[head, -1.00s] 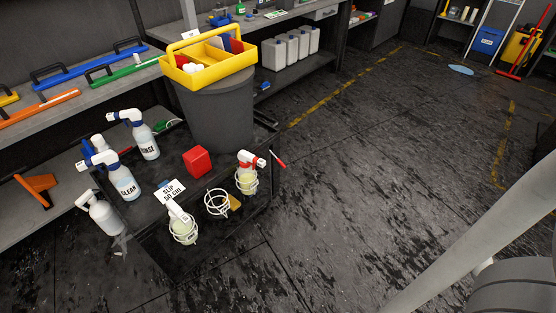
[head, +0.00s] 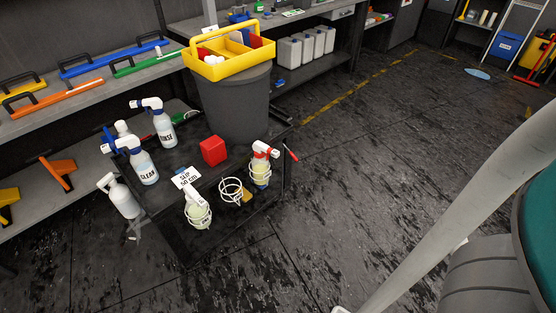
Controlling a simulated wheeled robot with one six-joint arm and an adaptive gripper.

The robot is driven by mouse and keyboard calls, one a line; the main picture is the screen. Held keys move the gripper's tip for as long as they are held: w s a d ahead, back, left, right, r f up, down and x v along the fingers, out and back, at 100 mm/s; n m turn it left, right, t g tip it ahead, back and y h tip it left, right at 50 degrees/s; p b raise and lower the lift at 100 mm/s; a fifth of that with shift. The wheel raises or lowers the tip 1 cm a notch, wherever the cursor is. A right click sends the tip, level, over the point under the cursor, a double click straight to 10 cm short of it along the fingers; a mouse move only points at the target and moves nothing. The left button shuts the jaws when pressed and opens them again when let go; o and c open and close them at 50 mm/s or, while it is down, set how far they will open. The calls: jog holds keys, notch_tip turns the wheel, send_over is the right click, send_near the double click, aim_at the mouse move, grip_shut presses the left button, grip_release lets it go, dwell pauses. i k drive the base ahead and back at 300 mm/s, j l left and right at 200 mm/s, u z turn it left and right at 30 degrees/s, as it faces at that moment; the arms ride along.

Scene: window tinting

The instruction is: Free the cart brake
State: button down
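A low black cart (head: 177,238) stands left of centre in the head view. It carries spray bottles, a grey bin and wire holders. A short red-tipped lever (head: 291,153) sticks up at the cart's right edge; it may be the brake, but I cannot tell its setting. The cart's wheels are not clear against the dark floor. A white card (head: 186,178) reading "SLIP 50 cm" is at the cart's middle. My gripper is not in view; only grey parts of my arm show at the right.
A grey bin (head: 236,105) with a yellow caddy (head: 228,66) on top stands at the cart's back. Spray bottles (head: 143,166) and a red block (head: 214,151) are on the cart. A shelf bench (head: 90,95) runs behind. The dark floor (head: 360,170) right of the cart is clear.

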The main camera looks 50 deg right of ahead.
aim_at(294, 158)
jog(key=l+u, duration=0.3)
jog(key=l, duration=0.35)
jog(key=l+u, duration=0.35)
jog(key=l, duration=0.35)
jog(key=k+l, duration=0.1)
jog(key=l, duration=0.9)
jog(key=k+l+u, duration=0.1)
jog(key=l, duration=0.4)
jog(key=k+l, duration=0.15)
jog(key=l, duration=0.35)
jog(key=k+l, duration=0.1)
jog(key=l, duration=0.4)
jog(key=k+l, duration=0.1)
jog(key=l, duration=0.4)
jog(key=k+l+u, duration=0.1)
jog(key=l, duration=0.4)
jog(key=k+l, duration=0.1)
jog(key=l, duration=0.4)
